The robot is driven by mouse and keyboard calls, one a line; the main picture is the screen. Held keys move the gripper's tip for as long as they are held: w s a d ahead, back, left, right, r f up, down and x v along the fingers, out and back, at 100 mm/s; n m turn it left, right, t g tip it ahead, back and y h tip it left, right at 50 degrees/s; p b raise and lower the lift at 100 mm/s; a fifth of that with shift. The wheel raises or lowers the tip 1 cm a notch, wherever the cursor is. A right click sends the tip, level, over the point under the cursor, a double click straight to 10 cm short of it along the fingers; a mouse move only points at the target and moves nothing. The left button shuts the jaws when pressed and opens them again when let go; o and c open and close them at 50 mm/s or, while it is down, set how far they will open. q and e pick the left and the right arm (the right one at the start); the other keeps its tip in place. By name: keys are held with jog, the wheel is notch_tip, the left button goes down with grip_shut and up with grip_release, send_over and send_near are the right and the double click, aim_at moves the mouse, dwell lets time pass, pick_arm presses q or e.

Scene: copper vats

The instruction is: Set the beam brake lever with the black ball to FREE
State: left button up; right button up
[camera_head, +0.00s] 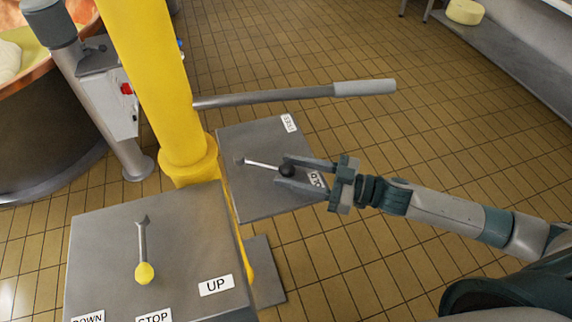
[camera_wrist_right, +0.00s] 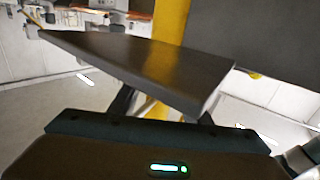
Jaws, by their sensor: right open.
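The beam brake lever (camera_head: 262,164) is a thin metal rod with a black ball (camera_head: 287,170) at its end. It lies over a grey plate (camera_head: 232,143) beside the yellow post and points right, toward a partly hidden label (camera_head: 316,179). The label that seems to read FREE (camera_head: 289,123) is at the plate's far right corner. My right gripper (camera_head: 281,170) is open, with its fingers on either side of the ball; whether they touch it I cannot tell. The wrist view shows a dark grey panel (camera_wrist_right: 140,62) beyond the fingers, but no ball. My left gripper is not in view.
A long bar with a grey grip (camera_head: 364,88) reaches right above the plate. A nearer box (camera_head: 190,235) carries a yellow-ball lever (camera_head: 145,272) with DOWN, STOP and UP labels. A copper vat (camera_head: 45,110) is at left.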

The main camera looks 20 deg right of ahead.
jog(key=shift+x, duration=0.85)
grip_shut()
jog(key=shift+d, duration=0.1)
